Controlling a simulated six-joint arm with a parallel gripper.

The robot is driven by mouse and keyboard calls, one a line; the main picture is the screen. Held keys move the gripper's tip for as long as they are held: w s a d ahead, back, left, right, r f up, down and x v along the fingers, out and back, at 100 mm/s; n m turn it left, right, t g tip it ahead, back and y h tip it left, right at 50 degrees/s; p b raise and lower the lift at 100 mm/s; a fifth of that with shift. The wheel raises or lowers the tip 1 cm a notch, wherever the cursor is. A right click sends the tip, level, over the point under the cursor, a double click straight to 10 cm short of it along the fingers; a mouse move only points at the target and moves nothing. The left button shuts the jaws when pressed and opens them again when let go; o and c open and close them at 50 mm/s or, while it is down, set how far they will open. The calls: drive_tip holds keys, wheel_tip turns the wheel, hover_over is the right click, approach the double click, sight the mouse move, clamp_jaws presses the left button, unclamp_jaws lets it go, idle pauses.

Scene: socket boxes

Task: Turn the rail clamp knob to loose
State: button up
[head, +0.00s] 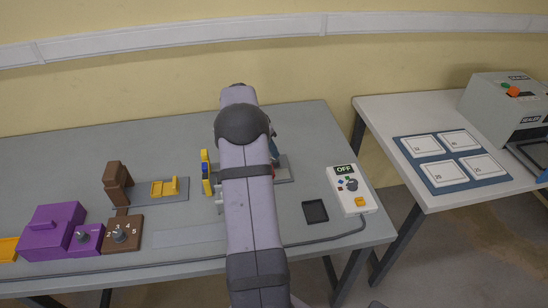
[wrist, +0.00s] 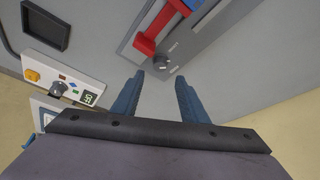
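The rail clamp knob (wrist: 161,67) is a small dark grey knob on a grey rail plate (wrist: 190,45) in the wrist view. Small labels sit on either side of it, too small to read; I cannot tell which one it points to. A red clamp part (wrist: 145,44) stands on the plate beside the knob. My gripper (wrist: 160,78) is open and empty, its two blue fingers apart, with the knob showing between and beyond their tips. In the head view my arm hides the knob and most of the gripper; part of the plate (head: 285,172) shows.
A white control box (head: 347,188) with an OFF display and a black tray (head: 315,211) lie to the right on the table. A yellow post (head: 206,172), a brown block (head: 118,185) and a purple box (head: 52,229) stand to the left.

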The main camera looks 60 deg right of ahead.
sight(275, 162)
drive_tip(key=shift+p+x, duration=1.2)
drive_tip(key=shift+x, duration=2.3)
clamp_jaws()
